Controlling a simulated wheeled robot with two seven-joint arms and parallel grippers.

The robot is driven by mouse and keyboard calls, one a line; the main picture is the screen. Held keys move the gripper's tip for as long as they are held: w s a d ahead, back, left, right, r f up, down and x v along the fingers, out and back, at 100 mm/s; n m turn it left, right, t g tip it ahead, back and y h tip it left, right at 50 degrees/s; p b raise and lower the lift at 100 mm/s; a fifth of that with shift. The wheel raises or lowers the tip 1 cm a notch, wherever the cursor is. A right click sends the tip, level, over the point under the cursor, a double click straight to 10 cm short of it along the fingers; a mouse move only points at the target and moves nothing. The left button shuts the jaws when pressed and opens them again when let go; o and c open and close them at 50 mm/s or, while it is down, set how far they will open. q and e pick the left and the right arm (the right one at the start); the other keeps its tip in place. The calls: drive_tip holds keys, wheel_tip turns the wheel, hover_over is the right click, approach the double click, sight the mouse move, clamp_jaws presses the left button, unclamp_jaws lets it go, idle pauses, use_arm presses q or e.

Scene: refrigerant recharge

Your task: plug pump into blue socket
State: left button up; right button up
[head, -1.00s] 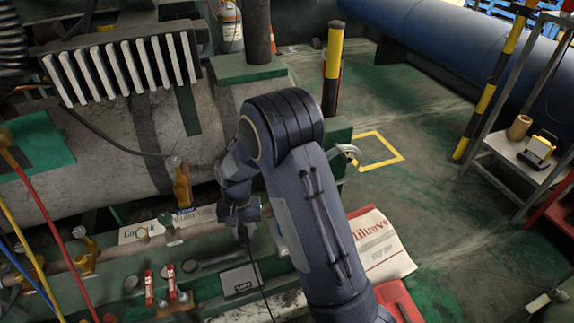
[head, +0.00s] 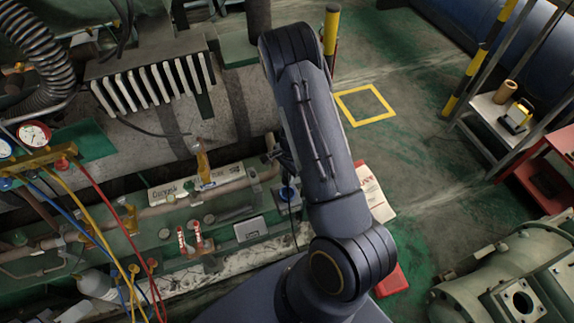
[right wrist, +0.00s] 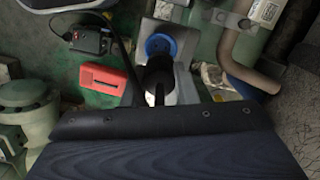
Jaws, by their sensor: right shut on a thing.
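The blue socket (head: 289,194) is a round blue fitting at the right end of the green machine base in the head view. In the right wrist view the blue socket (right wrist: 160,46) faces the camera on a grey mount. My right gripper (head: 284,163) is just above the socket in the head view, partly hidden by my arm. It is shut on the black pump plug (right wrist: 155,80), which sits just below the blue ring in the wrist view. Whether plug and socket touch cannot be told. A black cable (head: 291,222) hangs below the gripper. My left gripper is out of view.
Gauges with red, yellow and blue hoses (head: 82,195) stand at the left. Two red-handled valves (head: 190,238) and a grey box (head: 251,229) lie left of the socket. A red box (right wrist: 105,77) and a black device (right wrist: 88,39) show in the wrist view.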

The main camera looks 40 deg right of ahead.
drive_tip(key=shift+f+b, duration=2.75)
drive_tip(key=shift+f, duration=0.7)
drive_tip(key=shift+f+b, duration=1.55)
drive_tip(key=shift+b, duration=0.1)
drive_tip(key=o, duration=0.9)
drive_tip(key=shift+o, duration=0.2)
drive_tip(key=shift+r, duration=0.1)
drive_tip(key=r, duration=0.5)
drive_tip(key=d+r, duration=0.1)
drive_tip(key=r, duration=0.1)
drive_tip(key=shift+r, duration=0.35)
